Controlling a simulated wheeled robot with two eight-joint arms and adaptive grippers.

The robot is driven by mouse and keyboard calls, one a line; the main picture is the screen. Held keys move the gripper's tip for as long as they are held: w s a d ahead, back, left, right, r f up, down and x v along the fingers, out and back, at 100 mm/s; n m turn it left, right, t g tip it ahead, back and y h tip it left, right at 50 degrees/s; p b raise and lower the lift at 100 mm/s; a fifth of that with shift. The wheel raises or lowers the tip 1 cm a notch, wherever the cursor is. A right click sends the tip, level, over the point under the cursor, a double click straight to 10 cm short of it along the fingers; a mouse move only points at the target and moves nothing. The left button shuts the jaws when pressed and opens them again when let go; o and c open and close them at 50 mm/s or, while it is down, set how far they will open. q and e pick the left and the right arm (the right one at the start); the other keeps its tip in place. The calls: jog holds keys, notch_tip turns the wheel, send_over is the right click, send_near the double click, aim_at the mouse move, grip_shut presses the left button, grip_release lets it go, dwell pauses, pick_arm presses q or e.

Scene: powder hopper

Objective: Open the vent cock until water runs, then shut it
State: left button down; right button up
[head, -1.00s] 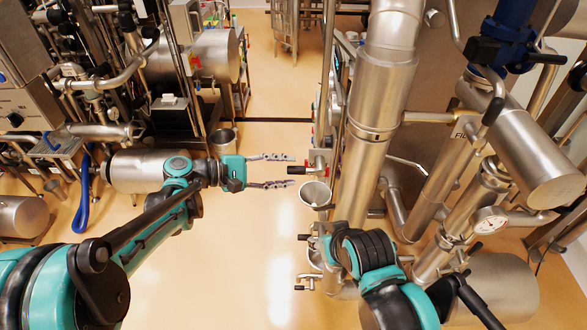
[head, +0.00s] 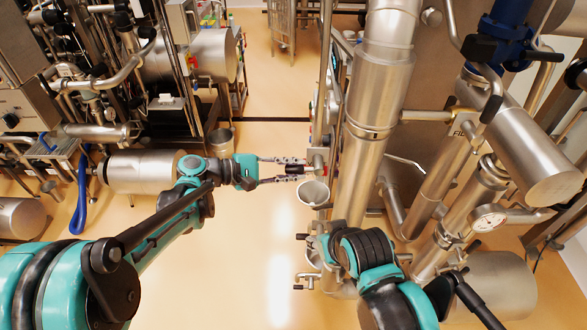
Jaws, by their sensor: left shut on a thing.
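The vent cock (head: 317,160) is a small metal fitting on the pipework right of the aisle, with a dark handle pointing left. My left gripper (head: 292,169) reaches in from the left, its two fingers shut on the dark handle from either side. The handle is partly hidden between the fingers. A pale round cup (head: 313,192) sits just below the cock. I see no water running from the cock. My right arm stands at the lower middle; its gripper cannot be made out.
A tall steel column (head: 370,130) rises just right of the cock. Other small dark-handled valves (head: 302,237) sit below the cup. A pressure gauge (head: 488,218) is at the right. The floor aisle is clear.

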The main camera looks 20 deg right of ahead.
aim_at(298, 167)
pick_arm(q)
jog(key=r+y+p, duration=0.1)
jog(key=y+p, duration=0.1)
jog(key=r+y+p, duration=0.1)
jog(key=p, duration=0.2)
jog(key=d+r+m+y+p, duration=0.1)
jog(key=y+p, duration=0.1)
jog(key=p, duration=0.1)
jog(key=shift+s+r+t+y, duration=0.2)
jog(key=shift+r+t+y, duration=0.1)
jog(key=shift+r, duration=0.1)
jog(key=shift+d+r+y+p, duration=0.15)
jog(key=shift+y+p, duration=0.2)
jog(key=shift+y, duration=0.15)
jog(key=shift+s+d+r+m+t+y+p, duration=0.15)
jog(key=shift+d+r+m+t+y+p, duration=0.2)
jog(key=shift+y+p, duration=0.6)
jog(key=shift+s+d+r+m+t+y+p, duration=0.1)
jog(key=shift+d+r+m+t+y+p, duration=0.15)
jog(key=shift+y, duration=0.45)
jog(key=shift+d+t+y+p, duration=0.1)
jog(key=shift+d+y+p, duration=0.2)
jog(key=shift+y, duration=0.35)
jog(key=c, duration=1.4)
grip_release()
jog(key=shift+o, duration=0.2)
